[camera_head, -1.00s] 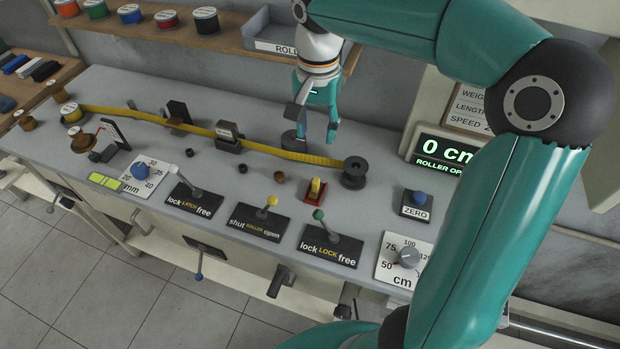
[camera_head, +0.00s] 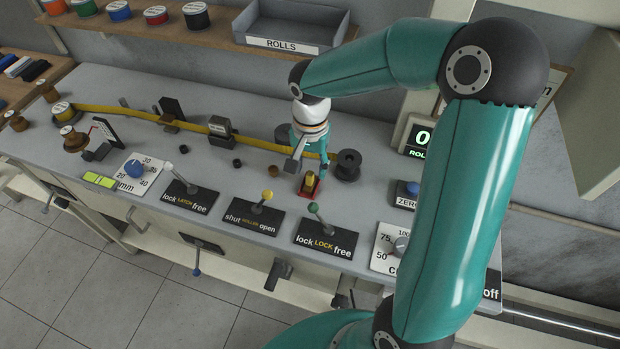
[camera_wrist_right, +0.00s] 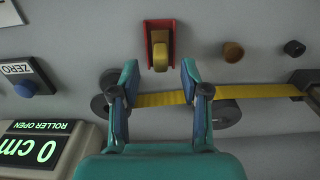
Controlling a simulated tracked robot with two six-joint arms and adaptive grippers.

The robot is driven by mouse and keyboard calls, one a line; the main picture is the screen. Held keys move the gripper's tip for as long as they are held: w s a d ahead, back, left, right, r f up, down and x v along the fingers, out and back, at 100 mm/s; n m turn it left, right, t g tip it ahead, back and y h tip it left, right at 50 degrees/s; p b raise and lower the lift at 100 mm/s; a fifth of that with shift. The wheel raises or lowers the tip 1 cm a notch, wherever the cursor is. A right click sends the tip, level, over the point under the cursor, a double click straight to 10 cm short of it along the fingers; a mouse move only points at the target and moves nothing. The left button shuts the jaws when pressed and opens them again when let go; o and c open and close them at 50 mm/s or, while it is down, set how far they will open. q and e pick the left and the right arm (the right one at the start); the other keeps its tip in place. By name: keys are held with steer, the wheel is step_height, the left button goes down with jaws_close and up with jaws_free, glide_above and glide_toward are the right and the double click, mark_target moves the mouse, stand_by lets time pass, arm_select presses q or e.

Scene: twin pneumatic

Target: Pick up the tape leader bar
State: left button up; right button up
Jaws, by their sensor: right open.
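The yellow tape (camera_head: 185,123) runs across the bench to a black reel (camera_head: 347,165). I cannot make out a separate leader bar on it; its end is partly hidden by my gripper. A small yellow piece in a red holder (camera_head: 309,184) stands in front of the tape; the red holder also shows in the right wrist view (camera_wrist_right: 147,42). My right gripper (camera_wrist_right: 160,78) is open and empty, pointing down above the tape. In the right wrist view the tape (camera_wrist_right: 165,99) passes between its fingers, and the yellow piece lies just beyond the fingertips. My left gripper is out of view.
Three levers on black plates, including the lock lever plate (camera_head: 326,238), line the bench front. The ZERO button (camera_head: 411,188) and a display (camera_head: 418,137) are at the right. A roller block (camera_head: 220,128) stands along the tape. A ROLLS tray (camera_head: 290,25) is behind.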

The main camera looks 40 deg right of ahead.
mark_target(310, 173)
step_height(310, 173, down, 3)
steer(key=shift+f, duration=0.15)
steer(key=shift+c, duration=0.2)
jaws_close()
